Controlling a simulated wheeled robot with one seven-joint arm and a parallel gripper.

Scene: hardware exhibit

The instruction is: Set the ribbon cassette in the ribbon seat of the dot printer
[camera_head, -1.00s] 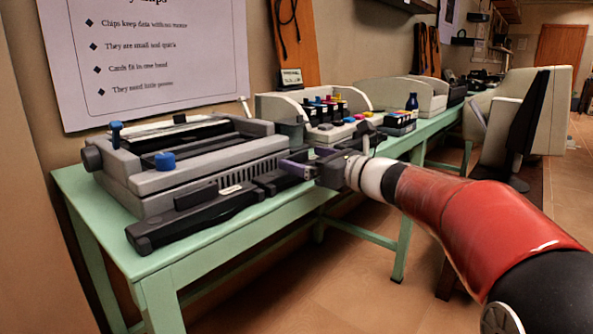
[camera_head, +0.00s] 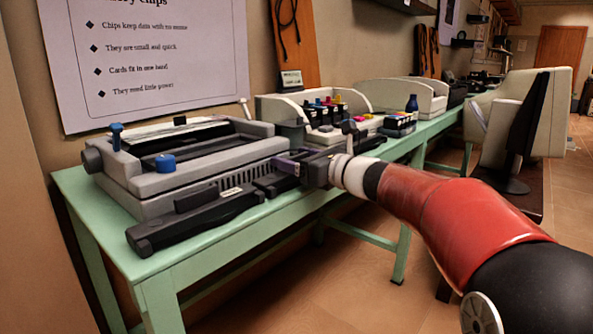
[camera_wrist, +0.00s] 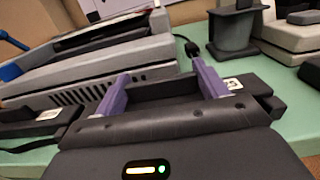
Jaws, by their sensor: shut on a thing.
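The dot printer (camera_head: 190,172) is a grey machine with blue knobs and a dark open channel along its top, at the left of the green table; I cannot make out the ribbon seat clearly. My gripper (camera_wrist: 162,88) has two purple fingers, closed on a dark, long piece that looks like the ribbon cassette (camera_wrist: 240,84), with a small white label near its right end. In the head view my gripper (camera_head: 298,167) is low, just right of the printer's front corner. The held piece is partly hidden, and I cannot tell whether it touches the table.
A long black part (camera_head: 190,222) lies along the table's front edge before the printer. The green table (camera_head: 210,262) has a narrow bare strip in front.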

